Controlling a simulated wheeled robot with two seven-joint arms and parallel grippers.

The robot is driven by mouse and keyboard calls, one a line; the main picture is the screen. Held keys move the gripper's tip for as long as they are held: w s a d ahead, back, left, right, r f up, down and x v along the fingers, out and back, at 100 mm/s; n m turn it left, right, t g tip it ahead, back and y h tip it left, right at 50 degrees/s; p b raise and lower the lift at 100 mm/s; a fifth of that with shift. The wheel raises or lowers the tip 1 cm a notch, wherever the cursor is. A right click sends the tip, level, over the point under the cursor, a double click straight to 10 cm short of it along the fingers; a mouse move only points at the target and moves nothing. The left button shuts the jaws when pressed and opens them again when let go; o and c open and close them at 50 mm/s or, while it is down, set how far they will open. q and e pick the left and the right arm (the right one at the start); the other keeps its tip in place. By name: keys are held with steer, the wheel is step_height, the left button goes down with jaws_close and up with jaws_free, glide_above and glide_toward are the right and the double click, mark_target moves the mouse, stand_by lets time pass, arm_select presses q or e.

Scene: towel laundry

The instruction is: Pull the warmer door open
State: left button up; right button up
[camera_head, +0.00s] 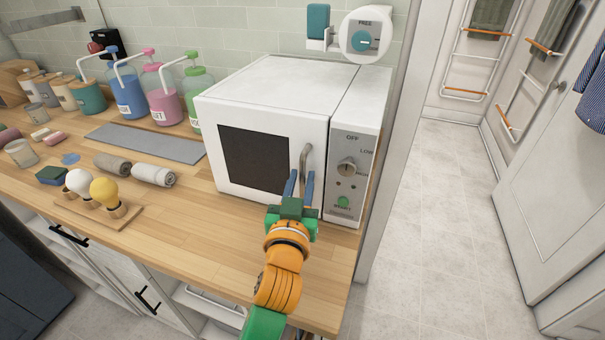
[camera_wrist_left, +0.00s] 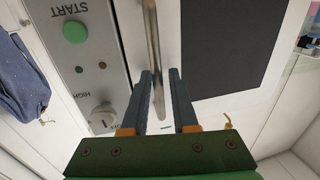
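The warmer (camera_head: 285,85) is a white box standing on the wooden counter, with a dark window in its front. Its door (camera_head: 225,188) looks shut. The door's curved metal handle (camera_head: 304,158) is at the right edge of the door, beside the control panel. My left gripper (camera_head: 301,176) is in front of the handle with its two blue fingers apart. In the left wrist view, the handle (camera_wrist_left: 153,45) runs between the fingertips (camera_wrist_left: 160,74), with gaps visible; whether either finger touches it is unclear. My right gripper is in neither view.
The control panel (camera_head: 347,190), with a knob and a green START button, is right of the handle. The counter (camera_head: 225,225) before the door is mostly clear.

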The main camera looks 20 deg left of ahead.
arm_select(q)
steer(key=shift+w+d, duration=0.1)
jaws_close()
steer(key=shift+f, duration=0.1)
stand_by(1.1)
